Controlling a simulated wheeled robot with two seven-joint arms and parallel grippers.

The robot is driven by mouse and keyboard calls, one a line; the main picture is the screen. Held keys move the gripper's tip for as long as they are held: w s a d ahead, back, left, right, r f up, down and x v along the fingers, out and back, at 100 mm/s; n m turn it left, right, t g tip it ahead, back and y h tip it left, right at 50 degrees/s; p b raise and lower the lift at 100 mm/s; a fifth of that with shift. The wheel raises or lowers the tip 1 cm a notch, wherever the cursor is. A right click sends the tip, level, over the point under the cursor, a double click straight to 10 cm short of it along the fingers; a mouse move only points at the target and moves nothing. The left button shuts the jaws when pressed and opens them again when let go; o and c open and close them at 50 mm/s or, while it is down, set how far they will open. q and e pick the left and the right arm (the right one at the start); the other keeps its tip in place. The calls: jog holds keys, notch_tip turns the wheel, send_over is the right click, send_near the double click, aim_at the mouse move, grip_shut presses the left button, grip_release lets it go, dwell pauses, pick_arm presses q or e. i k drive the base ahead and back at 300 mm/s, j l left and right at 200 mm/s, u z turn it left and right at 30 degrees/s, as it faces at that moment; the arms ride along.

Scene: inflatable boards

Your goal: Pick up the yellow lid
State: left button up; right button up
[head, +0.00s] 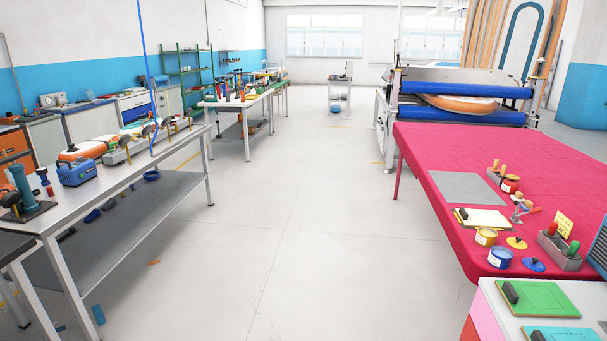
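The yellow lid (516,243) is a small flat disc with a dark knob on top. It lies on the pink-red covered table (420,165) near its front right part. A yellow can (486,238) stands just left of it, and a blue can (500,259) stands just in front and to the left. A similar blue lid (533,265) lies nearer, to the right. Neither of my grippers shows in the head view.
A white cabinet with a green board (545,298) is in front. The floor (290,220) in the middle is mostly clear. A metal workbench (120,185) runs along the left.

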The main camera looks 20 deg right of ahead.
aim_at(517, 243)
jog(key=i+l+z, duration=0.2)
jog(key=i+z, duration=0.25)
jog(key=i, duration=0.5)
jog(key=i+j+z, duration=0.15)
jog(key=i+z, duration=0.3)
jog(key=i, duration=0.45)
jog(key=i+z, duration=0.75)
jog(key=i+j+z, duration=0.15)
jog(key=i+z, duration=0.2)
jog(key=i+l+z, duration=0.1)
jog(key=i+z, duration=0.2)
jog(key=z, duration=0.15)
jog(key=i+z, duration=0.4)
jog(key=i+j+z, duration=0.1)
jog(key=i+z, duration=0.15)
jog(key=z, duration=0.2)
